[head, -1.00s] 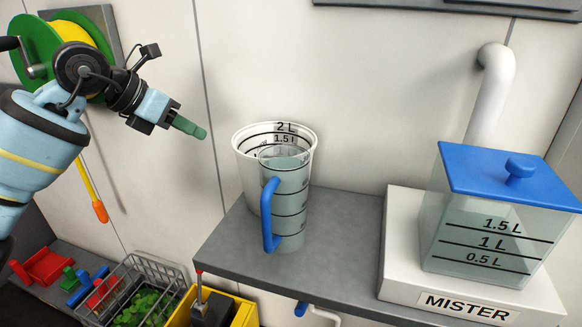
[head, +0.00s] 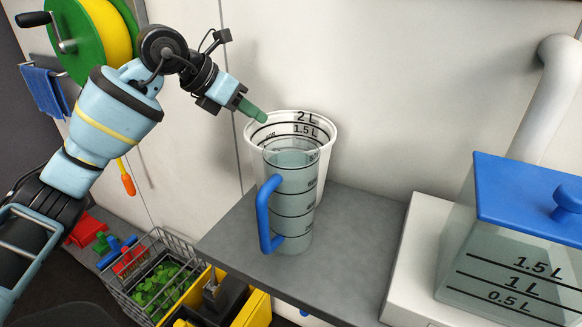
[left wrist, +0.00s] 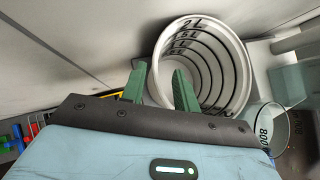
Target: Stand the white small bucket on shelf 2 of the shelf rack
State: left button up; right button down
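The white small bucket (head: 325,150), with black litre lines inside, stands upright on a grey ledge, partly hidden behind a clear jug. My left gripper (head: 255,112) is at the bucket's upper left rim in the head view. In the left wrist view its green fingers (left wrist: 160,90) are apart, and the bucket's near wall (left wrist: 157,72) appears between them; contact cannot be told. My right gripper is not in view. I cannot make out a shelf rack.
The clear jug (head: 293,205) with a blue handle stands right in front of the bucket. The grey ledge (head: 350,240) is bare to the right, up to a white mister with a blue-lidded tank (head: 510,255). A wire basket (head: 150,285) and yellow crate (head: 250,305) are lower left.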

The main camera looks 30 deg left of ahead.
aim_at(267, 133)
pick_arm(q)
jog(key=shift+x, duration=2.6)
jog(key=shift+a, duration=0.1)
jog(key=shift+c, duration=0.4)
grip_shut()
